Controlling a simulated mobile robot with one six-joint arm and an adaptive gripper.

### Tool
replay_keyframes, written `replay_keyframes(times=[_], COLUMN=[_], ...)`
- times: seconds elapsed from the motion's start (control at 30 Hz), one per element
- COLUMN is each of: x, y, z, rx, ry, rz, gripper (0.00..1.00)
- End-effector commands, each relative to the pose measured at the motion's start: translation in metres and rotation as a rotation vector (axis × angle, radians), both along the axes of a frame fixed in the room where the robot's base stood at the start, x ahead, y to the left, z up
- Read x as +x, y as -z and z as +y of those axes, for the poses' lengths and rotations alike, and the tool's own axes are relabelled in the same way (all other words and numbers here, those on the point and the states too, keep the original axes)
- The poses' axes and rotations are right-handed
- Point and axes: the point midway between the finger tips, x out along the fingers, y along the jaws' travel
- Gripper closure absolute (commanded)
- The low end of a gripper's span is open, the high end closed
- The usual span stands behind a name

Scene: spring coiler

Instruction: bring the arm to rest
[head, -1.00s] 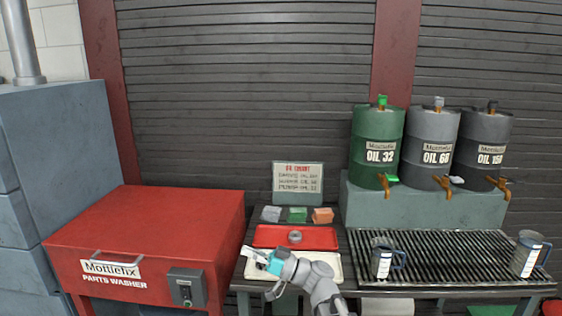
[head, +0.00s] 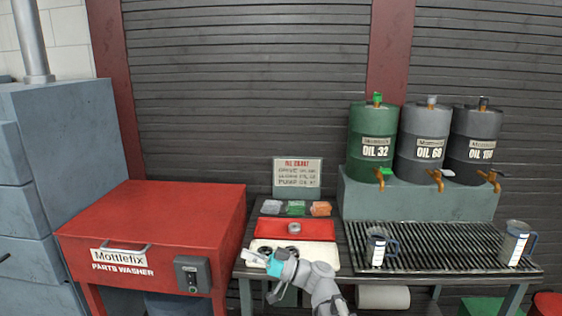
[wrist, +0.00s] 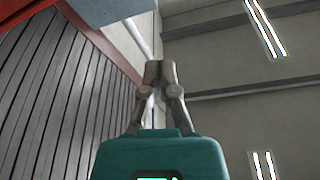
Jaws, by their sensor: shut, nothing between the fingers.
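My gripper (head: 248,256) is at the end of my grey arm with a teal wrist part, in front of the bench in the head view. It points up and to the left, over the left end of the cream tray (head: 330,258). In the wrist view my gripper (wrist: 160,70) has its two fingers together with nothing between them. Beyond the fingers the wrist view shows the ceiling and the slatted shutter, and no bench object.
A red parts washer (head: 150,230) stands left of the bench. A red tray (head: 320,230) with a grey ring-like part (head: 294,227) lies behind the cream tray. Two jugs (head: 376,247) (head: 514,243) stand on the grating, below three oil drums (head: 372,143).

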Motion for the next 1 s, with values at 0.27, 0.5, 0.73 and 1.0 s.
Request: replay_keyframes(times=[0.27, 0.5, 0.73, 1.0], x=[-0.005, -0.011, -0.021, -0.033], y=[0.018, 0.046, 0.092, 0.148], z=[0.000, -0.004, -0.019, -0.054], rx=[-0.095, -0.230, -0.460, -0.749], ry=[-0.025, -0.049, -0.053, 0.014], rz=[0.059, 0.148, 0.318, 0.560], gripper=[1.00, 1.00, 1.00, 1.00])
